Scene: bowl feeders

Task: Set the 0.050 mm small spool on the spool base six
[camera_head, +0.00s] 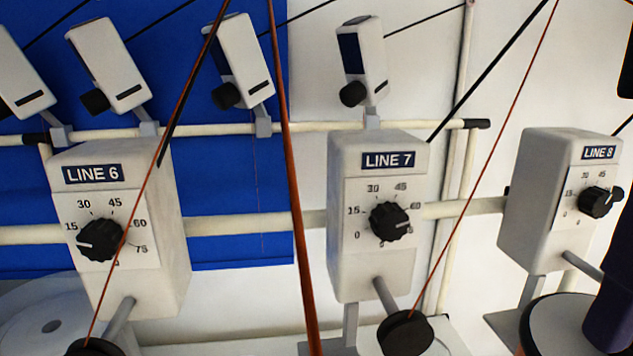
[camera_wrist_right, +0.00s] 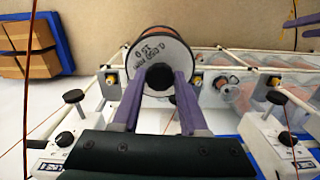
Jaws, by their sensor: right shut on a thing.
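The 0.050 mm small spool (camera_wrist_right: 162,65) has a white face with dark lettering and a dark hub; my right gripper (camera_wrist_right: 160,82) is shut on it with purple fingers at the hub. In the head view, a purple finger (camera_head: 608,318) stands at the lower right over a white dark-rimmed disc (camera_head: 556,325), which looks like the held spool. The LINE 6 box (camera_head: 115,225) is at the left. A pale round part (camera_head: 40,325) shows below it, cut off; I cannot tell whether it is spool base six. My left gripper is not in view.
The LINE 7 box (camera_head: 375,265) and LINE 8 box (camera_head: 545,200) stand to the right, with dark pulleys (camera_head: 405,335) below. Orange and black lines cross the head view. A blue-edged tray (camera_wrist_right: 62,40) holds brown boxes. Other feeder parts (camera_wrist_right: 225,85) are on the right.

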